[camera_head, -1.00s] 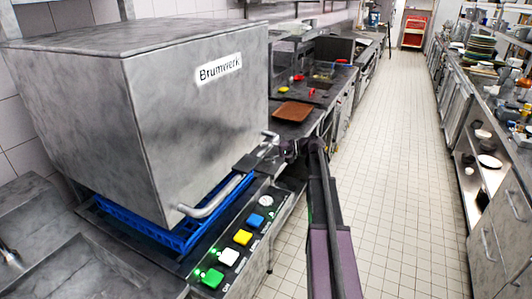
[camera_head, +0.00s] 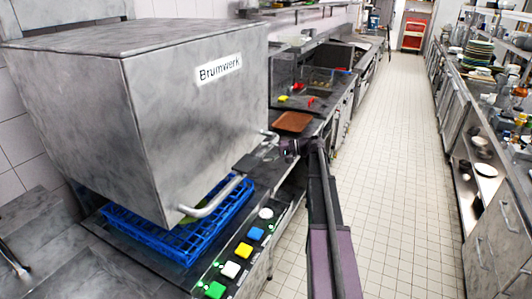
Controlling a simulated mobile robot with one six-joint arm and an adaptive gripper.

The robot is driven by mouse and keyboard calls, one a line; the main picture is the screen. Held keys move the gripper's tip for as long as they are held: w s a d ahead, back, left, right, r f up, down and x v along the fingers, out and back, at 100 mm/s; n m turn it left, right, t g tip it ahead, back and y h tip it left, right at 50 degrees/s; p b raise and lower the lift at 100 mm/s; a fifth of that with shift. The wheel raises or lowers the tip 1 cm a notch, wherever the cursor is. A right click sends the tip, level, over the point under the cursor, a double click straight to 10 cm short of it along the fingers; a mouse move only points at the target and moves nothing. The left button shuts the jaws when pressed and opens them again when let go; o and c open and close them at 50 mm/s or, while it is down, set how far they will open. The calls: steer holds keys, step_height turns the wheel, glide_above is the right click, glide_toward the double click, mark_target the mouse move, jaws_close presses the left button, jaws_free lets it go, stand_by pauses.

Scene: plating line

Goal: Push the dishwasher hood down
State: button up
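The dishwasher hood (camera_head: 195,130) is a large grey metal box labelled Brumwerk, at the left of the head view. It stands raised, with a gap between its lower edge and the machine top. A blue rack (camera_head: 185,245) shows in this gap. The hood's bar handle (camera_head: 212,203) runs along its lower front edge. My dark gripper (camera_head: 247,163) is at the far part of the handle, seeming to touch it. Its fingers are small and overlap the bar, so I cannot tell whether they are closed around it.
A front panel with green (camera_head: 215,290), white (camera_head: 230,270), yellow (camera_head: 243,250) and blue (camera_head: 256,234) buttons lies below the handle. A brown tray (camera_head: 293,122) sits on the counter behind. The tiled aisle (camera_head: 385,180) is clear. Shelves with dishes (camera_head: 484,169) line the right.

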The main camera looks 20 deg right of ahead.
steer(key=shift+r+p, duration=0.65)
steer(key=shift+r, duration=0.35)
steer(key=p+v, duration=0.3)
steer(key=v, duration=1.2)
steer(key=shift+s+d, duration=0.2)
steer(key=shift+d, duration=0.15)
stand_by(1.4)
steer(key=shift+r, duration=0.1)
steer(key=shift+a, duration=0.1)
stand_by(0.6)
